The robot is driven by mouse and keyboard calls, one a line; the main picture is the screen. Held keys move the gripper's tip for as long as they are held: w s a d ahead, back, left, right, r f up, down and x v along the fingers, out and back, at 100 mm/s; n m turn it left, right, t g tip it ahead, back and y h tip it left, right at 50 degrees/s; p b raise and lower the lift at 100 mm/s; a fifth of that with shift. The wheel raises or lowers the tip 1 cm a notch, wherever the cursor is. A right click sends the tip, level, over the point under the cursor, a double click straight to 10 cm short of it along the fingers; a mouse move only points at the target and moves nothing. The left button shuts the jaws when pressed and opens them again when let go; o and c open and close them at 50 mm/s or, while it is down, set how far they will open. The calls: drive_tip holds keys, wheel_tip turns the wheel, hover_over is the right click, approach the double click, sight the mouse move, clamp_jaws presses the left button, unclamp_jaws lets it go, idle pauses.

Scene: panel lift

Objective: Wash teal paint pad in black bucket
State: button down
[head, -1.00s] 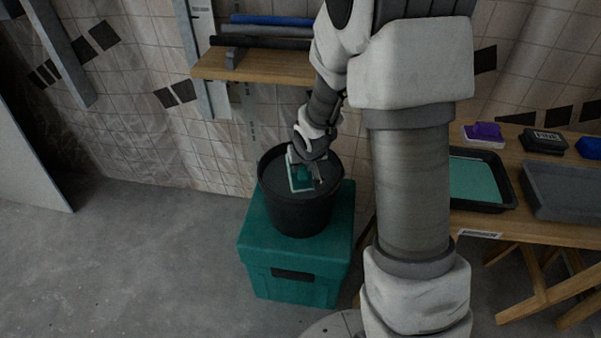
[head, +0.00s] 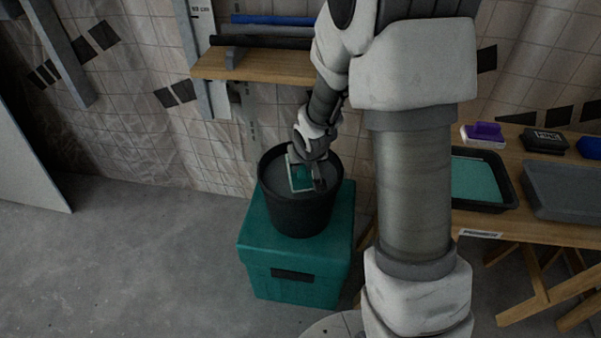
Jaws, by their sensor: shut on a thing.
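The black bucket (head: 298,212) stands upright on a teal box and has dark liquid inside. My gripper (head: 316,172) is over the bucket's opening, pointing down and shut on the teal paint pad (head: 301,178). The pad shows a teal face with a pale border and is within the rim's outline, tilted. I cannot tell how far the pad is in the liquid. The fingertips are small and partly hidden by the wrist and the pad.
The teal box (head: 292,262) stands on the concrete floor. On the right, a wooden table (head: 480,224) bears a black tray with teal paint (head: 475,182), a grey tray (head: 568,190) and a purple pad (head: 486,131). A wooden shelf (head: 262,68) with rolls is on the wall behind.

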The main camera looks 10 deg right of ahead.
sight(302, 170)
drive_tip(key=shift+r, duration=0.15)
drive_tip(key=shift+r+p, duration=0.5)
drive_tip(key=shift+p, duration=0.05)
drive_tip(key=shift+r, duration=0.1)
wheel_tip(302, 170, up, 9)
drive_tip(key=p, duration=0.7)
drive_tip(key=shift+f, duration=0.2)
idle(0.6)
